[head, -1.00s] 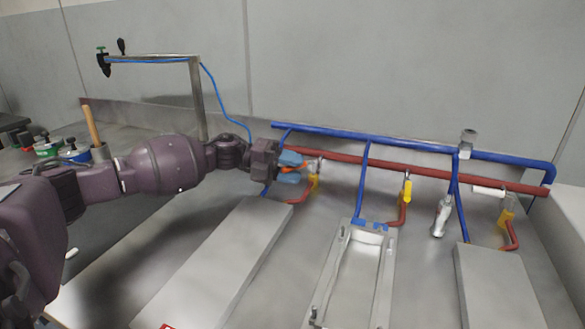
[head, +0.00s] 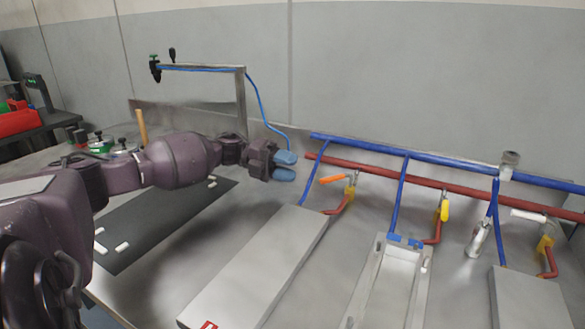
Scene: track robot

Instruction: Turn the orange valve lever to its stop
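The orange valve lever (head: 332,179) shows in the head view, on the left valve of the red pipe. It points left from the yellow valve body (head: 349,191), nearly along the red pipe. My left gripper (head: 285,166) is left of the lever and apart from it. Its two blue fingertips, one above the other, show a narrow gap with nothing between them. My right gripper is not in view.
A red pipe (head: 392,178) and a blue pipe (head: 385,150) run along the back. Grey panels (head: 262,262) lie in front. A post with a blue hose (head: 241,105) stands behind my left arm.

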